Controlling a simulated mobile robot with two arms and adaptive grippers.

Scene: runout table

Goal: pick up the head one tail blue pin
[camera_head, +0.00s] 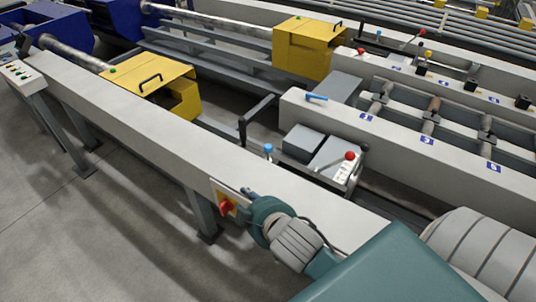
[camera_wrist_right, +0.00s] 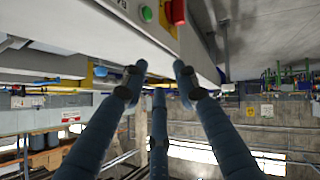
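A small blue pin-like piece (camera_head: 316,97) lies on the near end of the second light beam in the head view. A blue-topped upright piece (camera_head: 268,149) stands at the inner edge of the nearest beam. I cannot tell which is the head one tail blue pin. My right gripper (camera_head: 249,192) is at the outer side of the nearest beam, partly hidden by my wrist, apart from both blue pieces. In the right wrist view its dark blue fingers (camera_wrist_right: 158,75) are spread and nothing shows between them. My left gripper is not in view.
A red switch on a yellow plate (camera_head: 226,206) is on the nearest beam's side, close to my right gripper. A red-knobbed lever (camera_head: 350,156) stands by grey boxes (camera_head: 303,141). Yellow covers (camera_head: 160,86) sit farther back. Bare floor (camera_head: 90,230) lies at left.

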